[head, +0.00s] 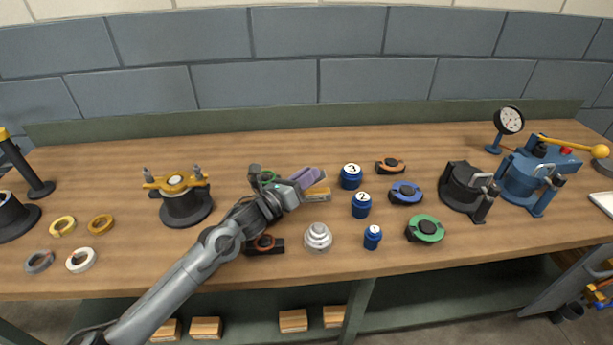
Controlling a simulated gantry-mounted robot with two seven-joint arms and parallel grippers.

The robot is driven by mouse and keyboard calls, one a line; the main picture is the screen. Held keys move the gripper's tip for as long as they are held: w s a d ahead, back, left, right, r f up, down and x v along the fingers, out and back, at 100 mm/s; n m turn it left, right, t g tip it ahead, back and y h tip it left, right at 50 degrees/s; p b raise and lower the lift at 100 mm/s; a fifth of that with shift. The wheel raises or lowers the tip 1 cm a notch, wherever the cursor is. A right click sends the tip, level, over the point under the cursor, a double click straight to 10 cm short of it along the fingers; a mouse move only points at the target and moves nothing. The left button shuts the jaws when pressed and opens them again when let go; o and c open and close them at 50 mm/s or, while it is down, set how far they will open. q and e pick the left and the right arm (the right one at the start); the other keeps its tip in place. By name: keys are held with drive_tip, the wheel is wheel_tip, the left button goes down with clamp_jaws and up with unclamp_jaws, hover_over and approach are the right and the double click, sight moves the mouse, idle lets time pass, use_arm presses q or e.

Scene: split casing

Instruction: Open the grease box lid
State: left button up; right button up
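My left arm reaches in from the lower left, and its gripper (296,188) is over the middle of the bench. Just past its tip is a small box-like thing with a purple top (309,178) and a tan front (318,194), which may be the grease box. The gripper covers its left side and seems to be at or touching it. I cannot tell whether the fingers are open or shut, or how the lid stands. My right gripper is not in view.
A silver stepped part (318,237) stands close in front. Blue numbered jars (361,205) and orange, blue and green ring parts (425,229) lie to the right. A black housing with a yellow bracket (184,200) stands left. The bench's back strip is mostly clear.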

use_arm(q)
drive_tip(key=o, duration=0.4)
drive_tip(key=shift+c, duration=0.2)
drive_tip(key=shift+a, duration=0.1)
drive_tip(key=shift+s+a, duration=0.2)
drive_tip(key=shift+s, duration=0.05)
drive_tip(key=p+v, duration=0.2)
drive_tip(key=v, duration=0.6)
drive_tip(key=shift+s+a+f, duration=0.1)
drive_tip(key=shift+s+a, duration=0.15)
drive_tip(key=shift+s, duration=0.05)
drive_tip(key=shift+s+a, duration=0.35)
drive_tip(key=shift+s, duration=0.2)
